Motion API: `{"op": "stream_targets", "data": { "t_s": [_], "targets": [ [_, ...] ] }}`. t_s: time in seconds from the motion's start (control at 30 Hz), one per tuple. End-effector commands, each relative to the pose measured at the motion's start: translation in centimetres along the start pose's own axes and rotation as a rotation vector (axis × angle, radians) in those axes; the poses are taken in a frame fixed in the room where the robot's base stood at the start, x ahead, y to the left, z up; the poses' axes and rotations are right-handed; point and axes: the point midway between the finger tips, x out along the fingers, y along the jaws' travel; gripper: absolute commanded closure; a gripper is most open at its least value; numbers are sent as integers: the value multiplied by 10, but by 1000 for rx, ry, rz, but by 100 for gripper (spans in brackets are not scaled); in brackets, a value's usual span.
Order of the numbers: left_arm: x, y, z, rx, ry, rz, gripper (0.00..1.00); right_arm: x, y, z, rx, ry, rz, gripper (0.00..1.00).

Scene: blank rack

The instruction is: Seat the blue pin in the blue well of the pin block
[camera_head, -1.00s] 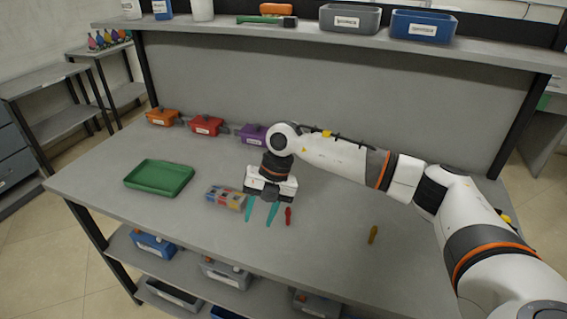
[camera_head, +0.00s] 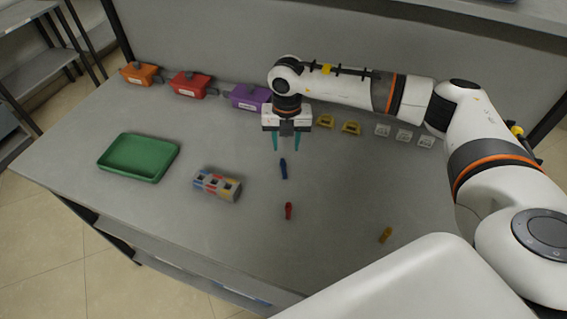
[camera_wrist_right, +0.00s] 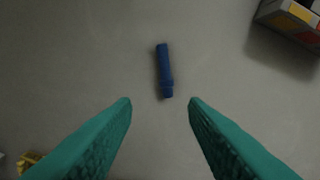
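The blue pin (camera_head: 283,168) lies flat on the grey table, just in front of my right gripper. It also shows in the right wrist view (camera_wrist_right: 164,70), ahead of and between the two fingertips, not between the fingers. My right gripper (camera_head: 286,150) points down with its teal fingers spread and empty; the fingers also show in the right wrist view (camera_wrist_right: 160,103). The pin block (camera_head: 217,184), with coloured patches and dark wells, stands to the left of the pin. Its edge shows in the right wrist view (camera_wrist_right: 290,20). Which well is blue is unclear. My left gripper is not in view.
A red pin (camera_head: 288,210) and a yellow pin (camera_head: 385,235) lie nearer the front. A green tray (camera_head: 139,158) is at left. Orange (camera_head: 142,74), red (camera_head: 193,85) and purple (camera_head: 250,98) boxes line the back, with small yellow and white pieces right of them.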

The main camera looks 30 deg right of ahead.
Motion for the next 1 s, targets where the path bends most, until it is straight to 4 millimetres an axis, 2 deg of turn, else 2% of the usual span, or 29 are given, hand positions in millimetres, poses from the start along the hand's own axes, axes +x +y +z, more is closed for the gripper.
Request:
{"op": "stream_targets", "data": {
  "t_s": [0.17,0.27,0.47,0.7,0.77,0.97,1.0],
  "targets": [
    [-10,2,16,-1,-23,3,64,12,-3,3,-1,-2,1,60],
    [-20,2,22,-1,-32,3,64,26,-6,8,0,-3,3,60],
    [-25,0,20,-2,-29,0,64,52,-8,8,0,0,0,60],
    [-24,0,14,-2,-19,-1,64,56,-8,8,0,1,-1,60],
    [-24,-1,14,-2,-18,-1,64,56,-8,8,0,1,-1,67],
    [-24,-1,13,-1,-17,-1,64,55,-8,8,0,1,-1,99],
    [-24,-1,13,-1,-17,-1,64,55,-8,8,0,1,-1,100]
  ]
}}
